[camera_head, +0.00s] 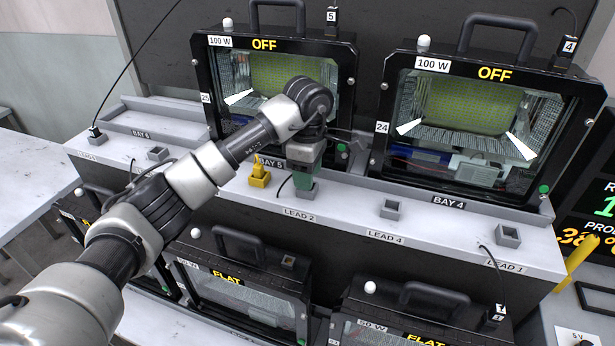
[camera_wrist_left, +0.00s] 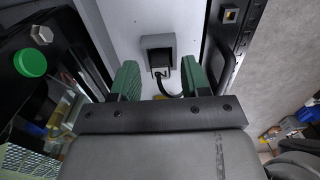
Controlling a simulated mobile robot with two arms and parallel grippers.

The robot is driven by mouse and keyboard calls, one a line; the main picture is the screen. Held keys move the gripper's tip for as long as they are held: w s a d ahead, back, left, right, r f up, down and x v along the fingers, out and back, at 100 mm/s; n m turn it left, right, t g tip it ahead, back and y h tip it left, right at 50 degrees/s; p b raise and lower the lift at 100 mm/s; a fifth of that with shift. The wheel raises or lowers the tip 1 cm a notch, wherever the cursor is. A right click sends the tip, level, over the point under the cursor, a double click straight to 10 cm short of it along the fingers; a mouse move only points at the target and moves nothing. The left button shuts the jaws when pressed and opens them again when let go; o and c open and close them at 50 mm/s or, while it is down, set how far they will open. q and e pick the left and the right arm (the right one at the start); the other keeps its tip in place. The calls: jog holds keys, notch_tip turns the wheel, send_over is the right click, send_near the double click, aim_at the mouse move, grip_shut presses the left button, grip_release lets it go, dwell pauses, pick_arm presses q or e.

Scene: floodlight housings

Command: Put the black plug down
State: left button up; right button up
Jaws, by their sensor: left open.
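My left gripper (camera_head: 304,188) is over the front ledge of the bench, just above the LEAD 2 label. Its green fingers are apart in the left wrist view (camera_wrist_left: 160,80), with nothing clamped between them. Ahead of the fingers stands a small grey holder (camera_wrist_left: 157,42). A black cable (camera_wrist_left: 172,90) curves out of the holder's dark opening, between the fingers. The black plug itself is hard to make out there; it appears to be inside the holder. In the head view the fingers hide most of that holder. My right gripper is not in view.
Empty grey holders (camera_head: 390,209) sit along the ledge to the right. Two floodlight housings marked OFF, in BAY 5 (camera_head: 347,110) and BAY 4 (camera_head: 385,120), stand behind. Housings marked FLAT (camera_head: 245,285) are below the ledge.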

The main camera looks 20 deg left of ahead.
pick_arm(q)
notch_tip(320, 180, up, 11)
jog(key=b, duration=0.1)
jog(key=shift+f, duration=0.1)
dwell(0.5)
